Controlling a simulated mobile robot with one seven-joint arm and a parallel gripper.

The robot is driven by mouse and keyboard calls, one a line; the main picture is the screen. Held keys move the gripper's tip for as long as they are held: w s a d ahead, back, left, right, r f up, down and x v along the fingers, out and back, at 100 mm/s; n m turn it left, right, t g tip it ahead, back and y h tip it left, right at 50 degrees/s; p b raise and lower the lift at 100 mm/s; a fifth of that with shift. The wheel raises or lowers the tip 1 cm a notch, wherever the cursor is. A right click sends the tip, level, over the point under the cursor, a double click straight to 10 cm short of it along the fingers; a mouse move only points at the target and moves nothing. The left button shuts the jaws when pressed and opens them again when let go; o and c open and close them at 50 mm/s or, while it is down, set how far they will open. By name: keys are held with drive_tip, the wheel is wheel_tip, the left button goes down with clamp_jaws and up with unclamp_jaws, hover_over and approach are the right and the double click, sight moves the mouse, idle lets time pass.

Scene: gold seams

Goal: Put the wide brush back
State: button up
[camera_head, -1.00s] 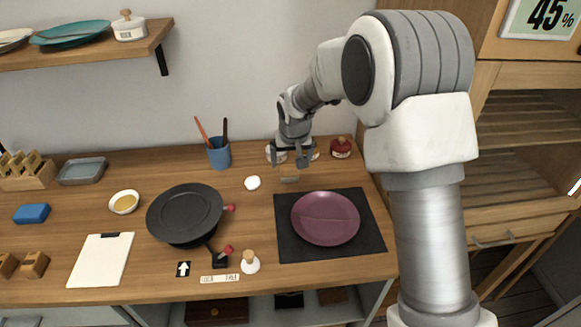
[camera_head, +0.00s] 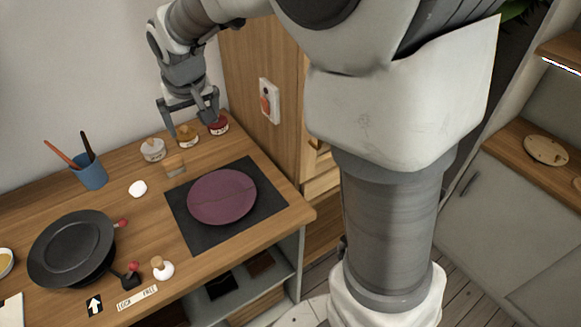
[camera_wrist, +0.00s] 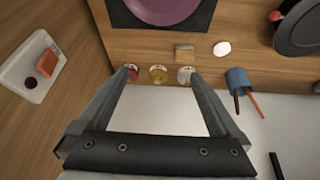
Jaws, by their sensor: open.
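My gripper (camera_head: 190,125) is open and empty above the row of small jars at the back of the counter; its fingers also show in the wrist view (camera_wrist: 159,78). A small flat tan-and-grey piece (camera_head: 174,165) lies in front of the jars, apart from my gripper; it also shows in the wrist view (camera_wrist: 184,52). It may be the wide brush, but I cannot tell for sure. A blue cup (camera_head: 91,174) to the left holds an orange-handled stick and a dark-handled stick. Their lower ends are hidden in the cup.
The jars are white (camera_head: 153,149), amber (camera_head: 187,135) and red (camera_head: 218,125). A cracked purple plate (camera_head: 222,196) lies on a dark mat (camera_head: 265,213). A black pan (camera_head: 70,250) stands front left. A white box (camera_head: 269,100) with an orange piece is on the wooden side panel.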

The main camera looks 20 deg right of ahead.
drive_tip(key=s+d+r, duration=0.1)
drive_tip(key=s+d, duration=0.2)
drive_tip(key=s, duration=0.5)
drive_tip(key=s+d+r+m, duration=0.1)
drive_tip(key=s+d, duration=0.3)
drive_tip(key=s, duration=0.5)
drive_tip(key=s+d+r, duration=0.3)
drive_tip(key=s+d, duration=0.1)
drive_tip(key=s, duration=0.4)
drive_tip(key=shift+s+d+m+t+h, duration=0.2)
drive_tip(key=shift+m+t+h, duration=0.1)
drive_tip(key=shift+t, duration=0.1)
drive_tip(key=shift+r, duration=0.1)
drive_tip(key=shift+r+p, duration=0.65)
drive_tip(key=shift+p, duration=0.1)
